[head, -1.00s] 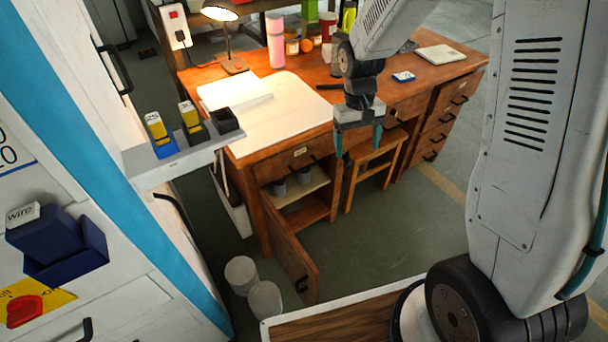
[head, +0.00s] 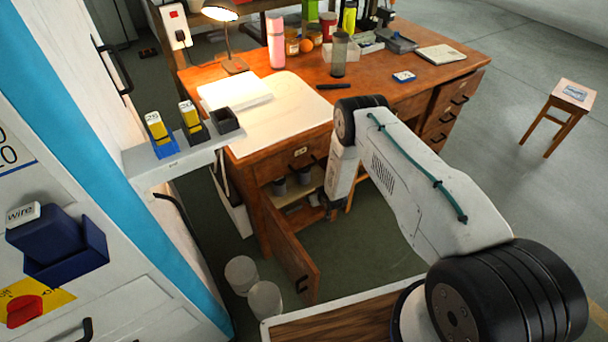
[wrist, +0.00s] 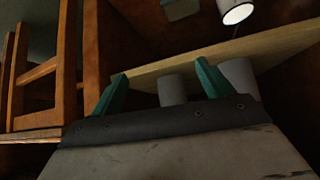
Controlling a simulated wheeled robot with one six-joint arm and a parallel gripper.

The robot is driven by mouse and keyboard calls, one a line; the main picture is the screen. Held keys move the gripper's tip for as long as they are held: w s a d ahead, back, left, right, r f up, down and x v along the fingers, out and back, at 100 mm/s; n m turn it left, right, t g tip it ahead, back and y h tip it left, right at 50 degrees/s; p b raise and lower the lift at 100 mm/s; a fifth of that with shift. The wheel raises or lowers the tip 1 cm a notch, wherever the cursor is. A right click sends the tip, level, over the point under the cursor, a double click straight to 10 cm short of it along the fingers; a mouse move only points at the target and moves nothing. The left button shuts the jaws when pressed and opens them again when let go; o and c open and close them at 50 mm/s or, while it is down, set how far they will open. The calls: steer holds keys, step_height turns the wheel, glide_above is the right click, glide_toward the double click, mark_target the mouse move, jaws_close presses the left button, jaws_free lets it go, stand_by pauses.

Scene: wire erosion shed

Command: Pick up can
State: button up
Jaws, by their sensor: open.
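Two grey cans stand on the shelf (head: 291,196) inside the open desk cupboard: a left can (head: 279,187) and a right can (head: 304,177). In the wrist view, two grey cylinders, one nearer the middle (wrist: 172,90) and one to the right (wrist: 239,76), show by the pale shelf edge (wrist: 155,76). My gripper (wrist: 162,70) is open, its green fingers spread, with the middle cylinder seen between them and the other just past the right finger. The gripper body hides their lower parts in the picture. In the head view my gripper (head: 329,212) is small and dark at the cupboard opening.
The cupboard door (head: 288,258) hangs open. A wooden stool (wrist: 42,75) stands close by at left in the wrist view. Two pale cylinders (head: 241,273) (head: 265,299) are on the floor by the door. The desk top (head: 300,80) holds a lamp, bottles and jars.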

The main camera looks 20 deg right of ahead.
mark_target(307, 173)
steer(key=w+r+t, duration=0.1)
steer(key=w, duration=0.1)
steer(key=w+a+r+t, duration=0.1)
steer(key=w+r+t, duration=0.1)
steer(key=w+r+t+y, duration=0.1)
steer(key=w+r, duration=0.1)
steer(key=w, duration=0.1)
steer(key=shift+a+t, duration=0.15)
steer(key=shift+t, duration=0.25)
steer(key=shift+x, duration=3.65)
steer(key=shift+w+r, duration=0.15)
steer(key=shift+r, duration=0.05)
steer(key=c, duration=1.2)
steer(key=shift+r, duration=0.1)
